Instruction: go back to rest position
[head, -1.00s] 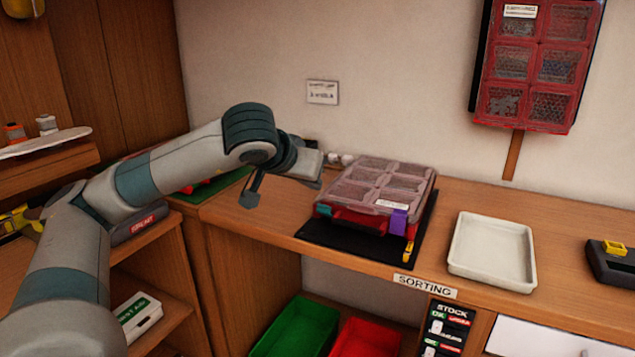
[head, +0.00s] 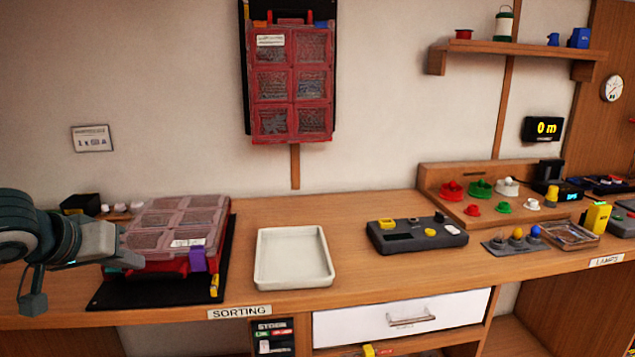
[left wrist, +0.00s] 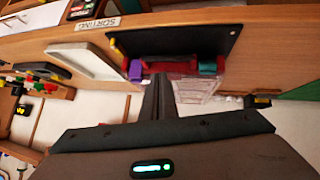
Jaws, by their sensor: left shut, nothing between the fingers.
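My left gripper (head: 132,260) comes in at the left edge of the head view. Its tip overlaps the front left corner of a red case with a clear, compartmented lid (head: 175,225); whether they touch is unclear. In the left wrist view, the left gripper's fingers (left wrist: 159,90) are together with nothing between them, in front of the case (left wrist: 185,68). The case lies on a black mat (head: 155,291) on the wooden bench. My right gripper is in neither view.
An empty white tray (head: 262,273) stands right of the case. A dark grey device (head: 415,236) and several coloured knobs lie farther right. A red compartment rack (head: 290,85) hangs on the wall. Bench surface behind the tray is clear.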

